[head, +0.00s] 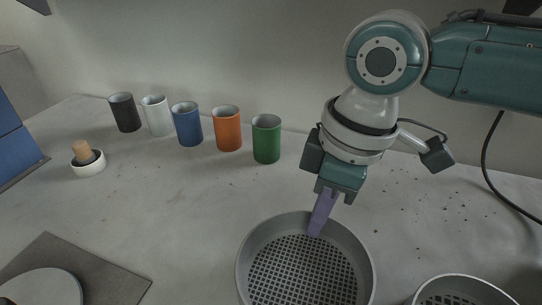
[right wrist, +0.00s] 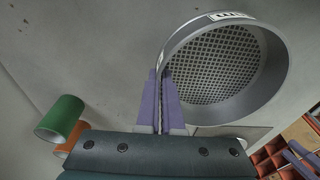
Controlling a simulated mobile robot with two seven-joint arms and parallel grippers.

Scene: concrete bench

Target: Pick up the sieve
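A round grey sieve (head: 262,228) with a perforated bottom is at the lower middle of the head view, its near edge cut off. It fills the upper right of the right wrist view (right wrist: 270,95), with a white label on its wall. My right gripper (head: 318,225) reaches down to the sieve's far rim. In the right wrist view its two purple fingers (right wrist: 161,85) lie close together, one on each side of the sieve wall, pinching it. I cannot tell whether the sieve touches the bench. My left gripper is not in view.
A second perforated round vessel (head: 465,283) is at the lower right. Black, white, blue, orange and green cups (head: 266,140) line the back. A small bowl (head: 90,169) with a wooden-handled tool is left. A grey mat (head: 105,275) lies front left. Dark crumbs are scattered right.

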